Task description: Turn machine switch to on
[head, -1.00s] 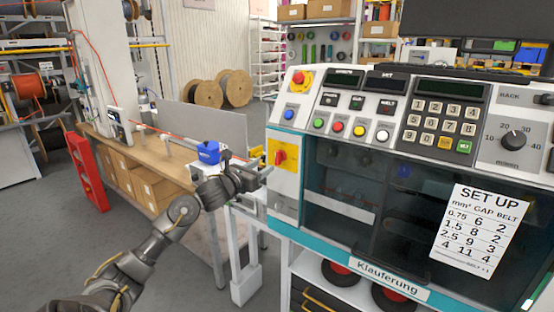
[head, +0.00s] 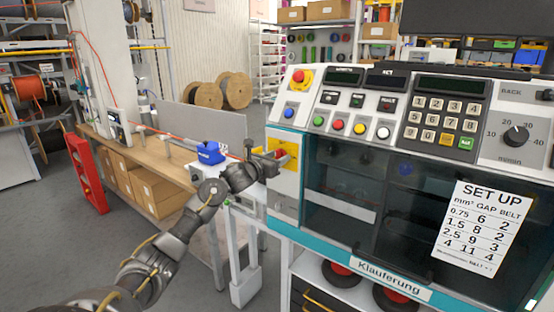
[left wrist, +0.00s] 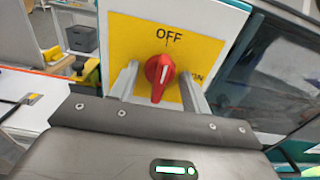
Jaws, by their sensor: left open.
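The machine (head: 350,190) has a red rotary switch (head: 283,154) on a yellow plate at its left end. The left wrist view shows the red switch knob (left wrist: 159,72) close up on the yellow plate (left wrist: 125,35), with OFF printed above it and ON at its right. My left gripper (head: 277,157) is at the switch. In the left wrist view its open fingers (left wrist: 160,85) stand on either side of the knob, with gaps visible. My right gripper is not seen.
A red and yellow emergency button (head: 301,78) sits above the switch plate. Coloured push buttons (head: 338,125) and a keypad (head: 443,122) are to the right. A workbench with a blue device (head: 210,153) stands behind my left arm.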

